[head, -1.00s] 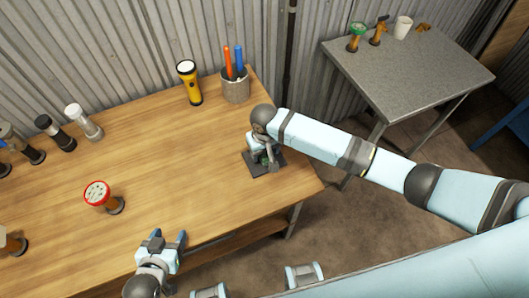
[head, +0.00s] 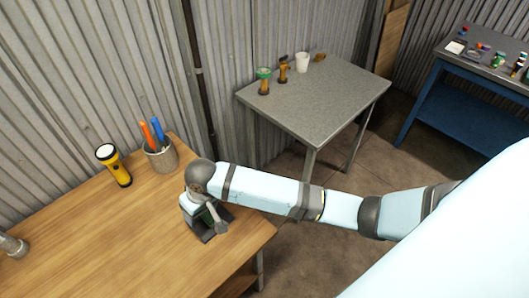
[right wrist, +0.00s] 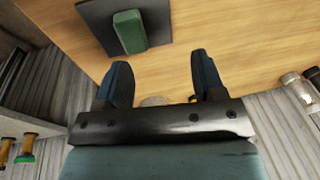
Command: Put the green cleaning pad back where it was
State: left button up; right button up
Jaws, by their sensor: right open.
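The green cleaning pad (right wrist: 130,32) lies on a dark square mat (right wrist: 97,20) on the wooden table, seen at the top of the right wrist view. My right gripper (right wrist: 162,75) is open and empty, its two fingers apart from the pad, which lies beyond the fingertips. In the head view my right gripper (head: 207,212) is over the mat (head: 207,237) near the table's right end and hides most of the pad. My left gripper is out of view.
A yellow flashlight (head: 114,166) and a grey cup of pens (head: 161,158) stand behind on the wooden table (head: 110,240). A grey side table (head: 318,104) holds brushes and a white cup (head: 302,62). A blue workbench (head: 455,115) stands at the far right.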

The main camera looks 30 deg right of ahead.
jog(key=s+f+t+y, duration=0.1)
jog(key=s, duration=0.1)
jog(key=s+a+f+t+y, duration=0.1)
jog(key=s+f, duration=0.1)
jog(key=shift+f, duration=0.3)
jog(key=s, duration=0.1)
jog(key=s+d+f+t, duration=0.1)
jog(key=s+f+t+y, duration=0.1)
jog(key=shift+s+d, duration=0.25)
jog(key=shift+d, duration=0.05)
jog(key=s+d+t+h, duration=0.1)
jog(key=s+d+t, duration=0.4)
jog(key=s+d, duration=0.5)
jog(key=shift+s+f+n+t+h, duration=0.15)
jog(key=shift+f+n+t+h, duration=0.15)
jog(key=shift+f+t, duration=0.1)
